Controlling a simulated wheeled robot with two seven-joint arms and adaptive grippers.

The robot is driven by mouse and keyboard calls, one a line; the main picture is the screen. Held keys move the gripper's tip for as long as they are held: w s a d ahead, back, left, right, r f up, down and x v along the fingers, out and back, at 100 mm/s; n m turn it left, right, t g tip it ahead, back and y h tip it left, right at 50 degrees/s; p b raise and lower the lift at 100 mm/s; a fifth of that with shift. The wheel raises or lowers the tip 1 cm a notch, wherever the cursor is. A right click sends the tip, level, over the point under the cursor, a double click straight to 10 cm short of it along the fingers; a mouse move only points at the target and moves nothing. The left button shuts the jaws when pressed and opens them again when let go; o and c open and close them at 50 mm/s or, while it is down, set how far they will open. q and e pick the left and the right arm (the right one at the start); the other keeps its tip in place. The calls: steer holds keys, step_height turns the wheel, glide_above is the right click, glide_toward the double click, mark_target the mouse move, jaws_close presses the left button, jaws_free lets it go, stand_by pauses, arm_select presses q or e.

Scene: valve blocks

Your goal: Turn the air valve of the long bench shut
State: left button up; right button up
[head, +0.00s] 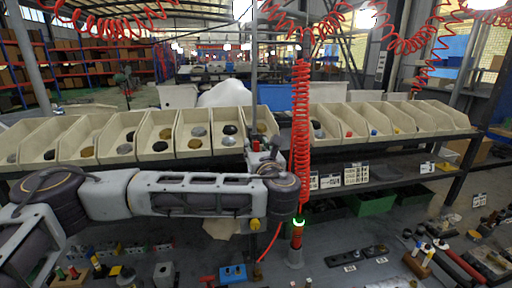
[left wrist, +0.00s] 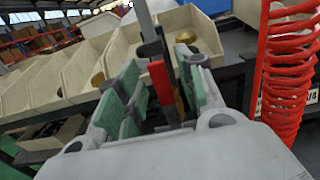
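A valve with a red lever (left wrist: 161,84) sits by a grey vertical pipe (left wrist: 145,25) in the left wrist view. The lever stands roughly upright, and a brass part shows just right of it. My left gripper (left wrist: 160,92) has its green-padded fingers on either side of the lever, with gaps visible; it is open. In the head view the left gripper (head: 264,147) is at the pipe (head: 254,75), in front of the bins, and my forearm and wrist hide much of the area below. The valve is mostly hidden there. My right gripper is not in view.
A row of beige bins (head: 190,133) with small parts runs behind the gripper. A red coiled hose (head: 300,130) hangs close to the gripper's right. The dark bench top below holds a blue block (head: 232,273) and several small parts.

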arm_select(q)
steer(key=shift+s+r, duration=0.1)
steer(key=shift+s, duration=0.05)
jaws_close()
stand_by(0.6)
